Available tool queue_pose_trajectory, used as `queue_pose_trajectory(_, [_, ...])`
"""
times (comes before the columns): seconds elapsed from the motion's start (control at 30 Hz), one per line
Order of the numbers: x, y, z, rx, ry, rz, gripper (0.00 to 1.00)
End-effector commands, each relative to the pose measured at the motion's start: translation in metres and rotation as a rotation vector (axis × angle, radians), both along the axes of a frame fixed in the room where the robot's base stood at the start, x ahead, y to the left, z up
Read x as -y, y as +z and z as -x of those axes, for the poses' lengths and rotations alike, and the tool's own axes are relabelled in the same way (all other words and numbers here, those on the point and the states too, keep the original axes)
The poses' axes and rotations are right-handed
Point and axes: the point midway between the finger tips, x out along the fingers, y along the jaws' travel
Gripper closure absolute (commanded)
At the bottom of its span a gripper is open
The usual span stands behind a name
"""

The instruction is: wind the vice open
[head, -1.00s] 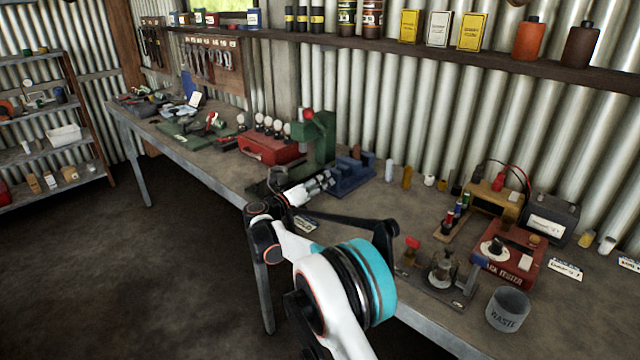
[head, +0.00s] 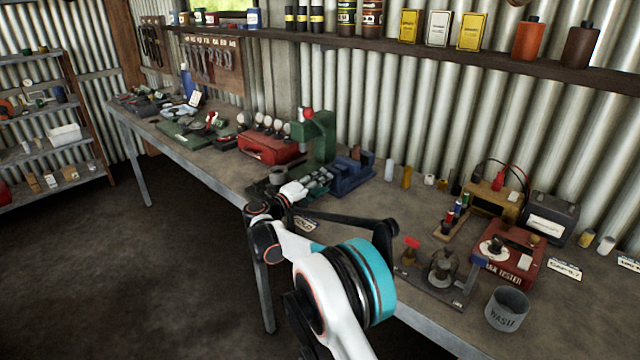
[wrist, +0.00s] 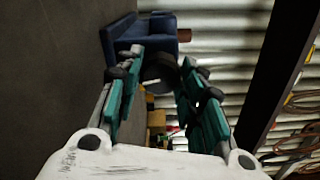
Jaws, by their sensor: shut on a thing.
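The blue vice (head: 352,176) stands on the workbench beside the green press. In the wrist view, its blue body (wrist: 138,38) is at the top, just beyond my fingertips. My gripper (head: 324,180) reaches to the left side of the vice. In the wrist view, my gripper (wrist: 158,76) has its two teal-padded fingers closed in around a dark, rounded part (wrist: 160,70) at the vice, which looks like its handle. The fingers hide much of this part, and I cannot tell how far apart the jaws are.
A green press (head: 318,140) and a red toolbox (head: 268,148) stand behind and left of the gripper. A red tester (head: 508,252), a waste cup (head: 507,309) and small bottles are to the right on the workbench (head: 375,205).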

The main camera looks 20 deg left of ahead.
Motion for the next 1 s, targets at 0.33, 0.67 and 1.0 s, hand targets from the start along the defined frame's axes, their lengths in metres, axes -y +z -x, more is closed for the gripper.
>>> queue_pose_trajectory(0.33, [-0.001, 0.0, 0.0, -0.003, 0.001, 0.005, 0.88])
queue_pose_trajectory(0.67, [0.0, 0.0, 0.0, -0.003, 0.001, 0.004, 0.44])
queue_pose_trajectory(1.0, [-0.006, 0.0, 0.013, -0.002, 0.003, 0.005, 0.44])
